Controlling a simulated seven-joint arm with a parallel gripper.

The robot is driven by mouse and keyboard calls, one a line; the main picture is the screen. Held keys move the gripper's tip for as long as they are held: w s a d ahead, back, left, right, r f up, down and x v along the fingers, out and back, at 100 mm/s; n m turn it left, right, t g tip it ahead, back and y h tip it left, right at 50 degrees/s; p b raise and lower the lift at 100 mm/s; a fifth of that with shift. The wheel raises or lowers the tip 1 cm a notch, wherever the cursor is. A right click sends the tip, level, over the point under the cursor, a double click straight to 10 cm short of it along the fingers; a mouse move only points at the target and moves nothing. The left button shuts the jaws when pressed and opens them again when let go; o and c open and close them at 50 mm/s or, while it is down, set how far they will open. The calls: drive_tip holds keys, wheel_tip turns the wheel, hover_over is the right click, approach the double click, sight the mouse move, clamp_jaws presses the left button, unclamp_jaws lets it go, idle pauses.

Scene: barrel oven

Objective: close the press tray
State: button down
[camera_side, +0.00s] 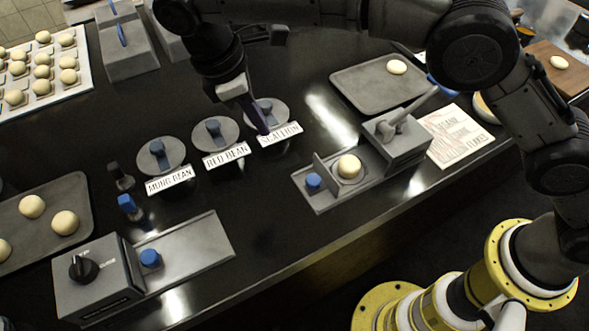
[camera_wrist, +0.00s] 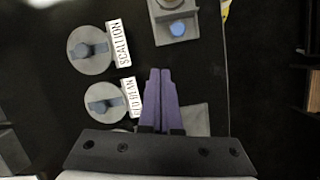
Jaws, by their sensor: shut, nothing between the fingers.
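The press (camera_side: 400,145) is a grey block with a lever handle on top, right of centre in the side view. Its press tray (camera_side: 322,200) sticks out to the left with a blue knob (camera_side: 313,181) at its outer end. A pale dough ball (camera_side: 349,166) sits on a round spot on the tray, behind a thin upright plate. The tray end and its knob also show at the top of the wrist view (camera_wrist: 178,29). My gripper (camera_side: 262,130), with purple fingers, is shut and empty above the counter by the scallion lid, left of the tray and apart from it.
Round lidded containers labelled mung bean (camera_side: 161,155), red bean (camera_side: 216,133) and scallion (camera_side: 281,112) stand left of the press. A dial box (camera_side: 95,280) with an extended tray is at front left. A grey tray (camera_side: 375,85) with one ball lies behind the press.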

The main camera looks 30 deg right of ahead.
sight(352, 163)
drive_tip(key=shift+n+h, duration=0.4)
drive_tip(key=shift+n, duration=0.2)
drive_tip(key=s+f, duration=0.1)
drive_tip(key=f, duration=0.3)
drive_tip(key=s+f, duration=0.1)
drive_tip(key=f, duration=0.4)
drive_tip(key=s+f, duration=0.2)
drive_tip(key=f, duration=0.3)
drive_tip(key=d, duration=0.2)
drive_tip(key=shift+s+d+f, duration=0.15)
drive_tip(key=shift+s+d, duration=0.05)
drive_tip(key=shift+d, duration=0.2)
drive_tip(key=shift+s+d, duration=0.1)
drive_tip(key=shift+d, duration=0.55)
drive_tip(key=d, duration=1.2)
drive_tip(key=shift+d, duration=0.35)
